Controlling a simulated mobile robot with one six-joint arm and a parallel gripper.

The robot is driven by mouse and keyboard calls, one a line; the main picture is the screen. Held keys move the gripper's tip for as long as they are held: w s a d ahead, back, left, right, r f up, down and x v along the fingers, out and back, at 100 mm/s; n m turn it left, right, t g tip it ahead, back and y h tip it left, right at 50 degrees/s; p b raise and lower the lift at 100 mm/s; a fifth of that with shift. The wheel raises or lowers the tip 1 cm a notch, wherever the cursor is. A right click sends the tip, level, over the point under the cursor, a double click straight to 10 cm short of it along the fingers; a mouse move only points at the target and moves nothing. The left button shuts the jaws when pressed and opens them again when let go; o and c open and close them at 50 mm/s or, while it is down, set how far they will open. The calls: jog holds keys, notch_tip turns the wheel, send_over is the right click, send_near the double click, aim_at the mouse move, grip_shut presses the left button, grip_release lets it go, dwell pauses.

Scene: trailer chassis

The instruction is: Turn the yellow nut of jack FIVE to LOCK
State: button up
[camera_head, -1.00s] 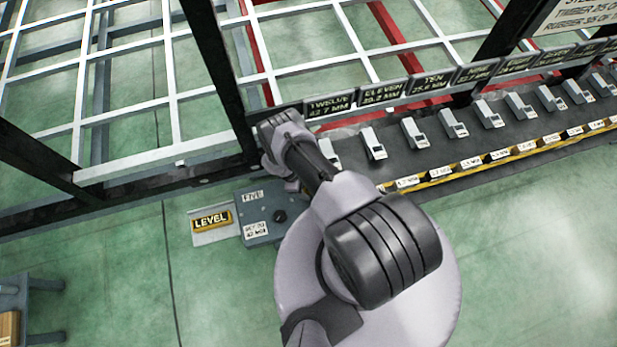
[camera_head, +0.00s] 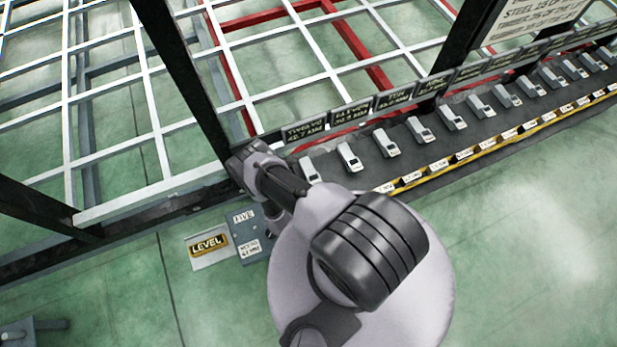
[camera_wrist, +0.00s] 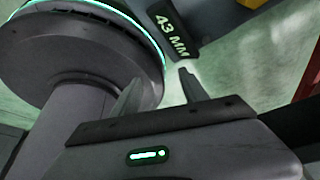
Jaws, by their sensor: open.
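The blue-grey plate of jack FIVE (camera_head: 246,231) lies on the floor at the frame's lower edge in the head view, with a FIVE label and a smaller label. My arm covers its right part. A yellow LEVEL sign (camera_head: 207,244) lies just left of it. No yellow nut can be made out. In the wrist view my gripper (camera_wrist: 158,85) is open, its two fingers apart with nothing between them. A dark 43 MM label (camera_wrist: 172,30) is just beyond the fingertips. A yellow patch (camera_wrist: 250,3) at the top edge is too cropped to identify.
A black frame post (camera_head: 180,75) stands behind the jack plate. A row of small grey devices (camera_head: 388,143) runs right along a dark strip with a yellow-black edge, under signs such as TWELVE. Open green floor (camera_head: 110,300) lies in front and left.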

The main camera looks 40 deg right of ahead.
jog(key=w+a+r+n+t, duration=0.3)
jog(key=w+r+n+t, duration=0.1)
jog(key=w+r+n, duration=0.75)
jog(key=shift+n+h, duration=0.25)
jog(key=shift+h, duration=0.15)
jog(key=b+x, duration=0.3)
jog(key=x, duration=0.3)
jog(key=w+b+x, duration=0.1)
jog(key=b+x, duration=0.2)
jog(key=x, duration=0.3)
jog(key=b+x, duration=0.3)
jog(key=x, duration=0.3)
jog(key=shift+w, duration=0.25)
grip_shut()
jog(key=shift+w+m+g, duration=0.1)
jog(key=shift+m+g, duration=0.25)
jog(key=shift+m, duration=0.8)
jog(key=shift+w+m+g, duration=0.1)
jog(key=shift+m+g, duration=0.25)
jog(key=shift+m, duration=0.8)
